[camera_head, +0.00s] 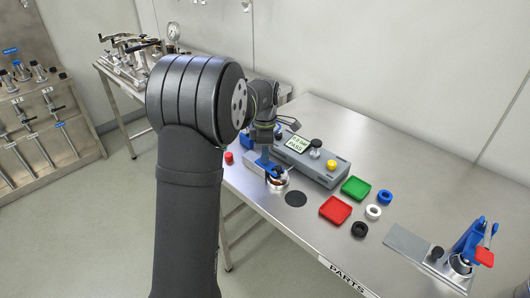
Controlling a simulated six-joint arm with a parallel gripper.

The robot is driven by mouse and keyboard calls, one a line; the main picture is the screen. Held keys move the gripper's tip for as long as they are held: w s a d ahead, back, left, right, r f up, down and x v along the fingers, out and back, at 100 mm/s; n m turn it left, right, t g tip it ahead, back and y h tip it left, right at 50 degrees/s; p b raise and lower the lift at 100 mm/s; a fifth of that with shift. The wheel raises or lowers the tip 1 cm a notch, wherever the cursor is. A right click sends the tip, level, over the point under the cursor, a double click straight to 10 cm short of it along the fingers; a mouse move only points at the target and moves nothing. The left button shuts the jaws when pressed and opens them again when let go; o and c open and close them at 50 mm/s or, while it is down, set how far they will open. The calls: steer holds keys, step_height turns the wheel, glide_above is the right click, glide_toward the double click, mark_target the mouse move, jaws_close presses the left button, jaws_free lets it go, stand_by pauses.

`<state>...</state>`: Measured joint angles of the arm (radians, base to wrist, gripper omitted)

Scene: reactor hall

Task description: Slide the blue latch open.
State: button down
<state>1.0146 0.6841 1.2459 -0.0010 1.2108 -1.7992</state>
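My arm fills the left middle of the head view, and its wrist comes down over the left part of the steel table. My gripper (274,174) is low over the near end of the grey test unit, small and partly hidden, and I cannot tell whether it is open or shut. A blue part (264,159) shows right beside it, above a round metal base. A blue clamp-like fixture (468,240) with a red tip stands on a metal plate at the table's right end, far from my gripper. I cannot tell which blue part is the latch, or its position.
The grey test unit (318,165) has a display reading PASS, a black knob and a yellow button. Near it lie a green tray (356,188), a red tray (335,210), blue, white and black rings, and a black disc (296,199). The table (420,180) is clear behind.

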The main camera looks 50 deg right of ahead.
steer(key=shift+w, duration=2.5)
steer(key=c, duration=1.3)
jaws_free()
steer(key=shift+w, duration=0.1)
steer(key=shift+o, duration=0.5)
steer(key=shift+r, duration=0.1)
step_height(320, 180, up, 17)
steer(key=shift+r, duration=0.15)
steer(key=f, duration=1.7)
steer(key=shift+s+f, duration=0.2)
steer(key=shift+f, duration=0.1)
steer(key=shift+r, duration=0.15)
